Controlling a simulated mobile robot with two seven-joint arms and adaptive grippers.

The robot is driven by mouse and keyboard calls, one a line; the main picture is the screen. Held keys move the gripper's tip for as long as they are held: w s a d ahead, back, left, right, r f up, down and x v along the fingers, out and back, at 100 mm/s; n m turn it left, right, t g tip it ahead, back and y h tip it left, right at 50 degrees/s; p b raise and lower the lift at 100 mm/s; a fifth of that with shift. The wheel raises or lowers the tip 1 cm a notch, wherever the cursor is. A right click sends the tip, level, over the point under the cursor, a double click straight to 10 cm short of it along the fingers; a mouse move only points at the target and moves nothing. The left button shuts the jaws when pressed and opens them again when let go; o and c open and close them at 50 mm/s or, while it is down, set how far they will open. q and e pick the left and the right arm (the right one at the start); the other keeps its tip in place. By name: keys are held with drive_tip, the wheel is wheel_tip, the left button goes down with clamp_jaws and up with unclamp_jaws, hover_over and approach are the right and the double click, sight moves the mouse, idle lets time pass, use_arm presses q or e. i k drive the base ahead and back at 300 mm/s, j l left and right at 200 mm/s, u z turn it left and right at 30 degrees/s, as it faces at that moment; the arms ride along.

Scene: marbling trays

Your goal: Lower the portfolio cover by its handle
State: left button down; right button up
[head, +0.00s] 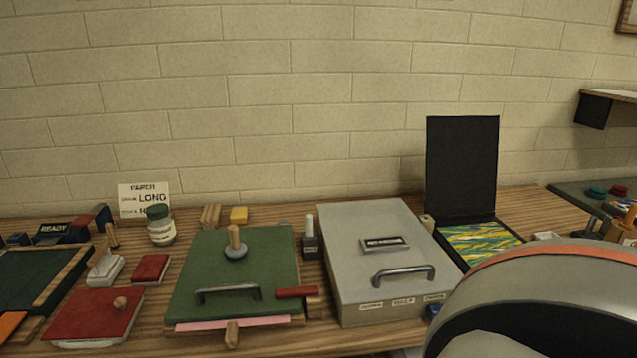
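A black panel (462,165) stands upright at the back right, hinged to a flat black base; I take it to be the portfolio cover. No handle shows on the side facing me. A green and yellow marbled sheet (478,245) lies in the base. A green board (262,258) with a dark handle (228,292) and a knob lies flat at centre left, pink paper showing at its front edge. Neither gripper is in view. A large grey and orange rounded part of mine fills the lower right and hides the table there.
A grey lidded box (355,258) with a metal handle stands between the green board and the black panel. A red-covered tray (95,316), a jar (160,226) and a small bottle (309,240) crowd the wooden table. A wall shelf (607,97) juts out at right.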

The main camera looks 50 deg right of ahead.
sight(460, 158)
drive_tip(key=z, duration=0.45)
drive_tip(key=l+z, duration=0.1)
drive_tip(key=z, duration=0.35)
drive_tip(key=l+z, duration=0.1)
drive_tip(key=z, duration=0.35)
drive_tip(key=k+z, duration=0.1)
drive_tip(key=z, duration=0.35)
drive_tip(key=l+z, duration=0.1)
drive_tip(key=z, duration=0.4)
